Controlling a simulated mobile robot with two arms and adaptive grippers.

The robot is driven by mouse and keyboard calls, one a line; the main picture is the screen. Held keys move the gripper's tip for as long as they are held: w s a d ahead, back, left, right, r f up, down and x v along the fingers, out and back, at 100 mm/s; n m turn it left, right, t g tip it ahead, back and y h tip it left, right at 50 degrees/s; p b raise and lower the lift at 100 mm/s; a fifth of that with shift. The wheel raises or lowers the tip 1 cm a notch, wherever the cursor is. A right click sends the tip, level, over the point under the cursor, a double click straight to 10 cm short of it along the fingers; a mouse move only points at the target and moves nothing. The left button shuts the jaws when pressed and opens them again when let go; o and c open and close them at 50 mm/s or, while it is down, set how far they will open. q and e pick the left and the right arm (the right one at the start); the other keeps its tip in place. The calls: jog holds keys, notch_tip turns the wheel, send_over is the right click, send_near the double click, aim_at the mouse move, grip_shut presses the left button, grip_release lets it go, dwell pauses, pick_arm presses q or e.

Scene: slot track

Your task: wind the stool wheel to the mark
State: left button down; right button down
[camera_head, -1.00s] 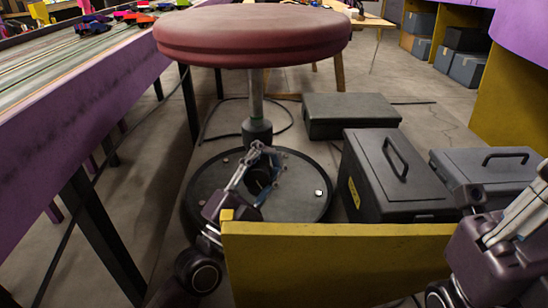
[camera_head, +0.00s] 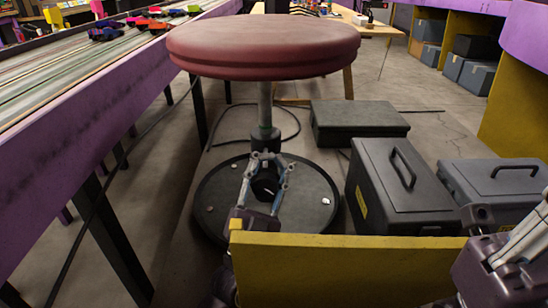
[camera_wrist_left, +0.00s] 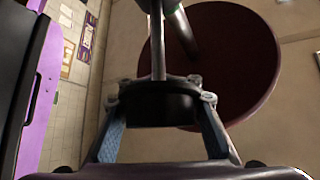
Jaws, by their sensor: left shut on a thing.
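The stool has a round dark red seat (camera_head: 265,48), a grey post (camera_head: 264,100) and a round black base plate (camera_head: 310,180) on the floor. My left gripper (camera_head: 267,160) reaches in low at the post's foot, just above the base plate. In the left wrist view its two fingers (camera_wrist_left: 163,95) are shut on a black round wheel (camera_wrist_left: 160,108) around the post, one finger on each side. The seat's underside (camera_wrist_left: 235,70) shows behind. I cannot make out the mark; small pale spots (camera_head: 326,200) show on the base plate.
A yellow panel (camera_head: 340,268) stands in front of the stool. Dark lidded boxes (camera_head: 400,185) stand close on the right, with a flat case (camera_head: 358,120) behind. The purple-sided track table (camera_head: 60,185) runs along the left. A cable lies on the floor.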

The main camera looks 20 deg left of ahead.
pick_arm(q)
jog(key=c, duration=1.6)
grip_release()
notch_tip(320, 180, up, 10)
